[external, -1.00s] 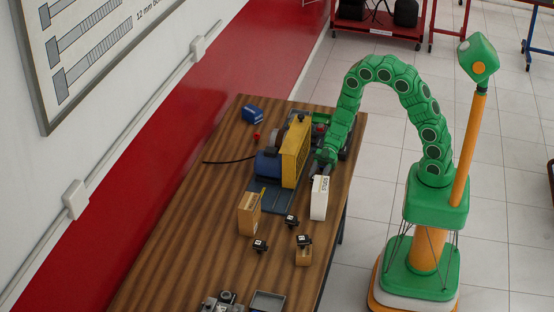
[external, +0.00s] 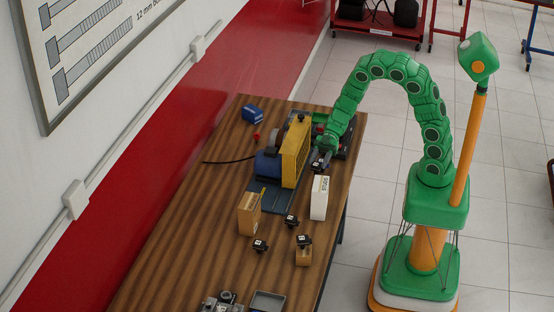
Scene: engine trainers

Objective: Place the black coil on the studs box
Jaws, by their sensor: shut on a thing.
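My gripper (external: 321,153) is just behind the box, at the right end of the yellow-panelled machine. It is shut on a small dark block with a pale mark, which looks like a black coil (external: 319,163). The coil is held apart from the box, a little above and behind its top. Similar black coils sit on the table (external: 291,220), further left (external: 260,245), and on a small tan box (external: 304,240). The fingertips are too small to make out clearly.
The yellow-panelled machine (external: 295,150) with its blue motor stands left of my gripper. A tan box (external: 249,214) stands left of the studs box. A grey tray (external: 267,302) and metal parts lie at the front. The table's left side is mostly clear.

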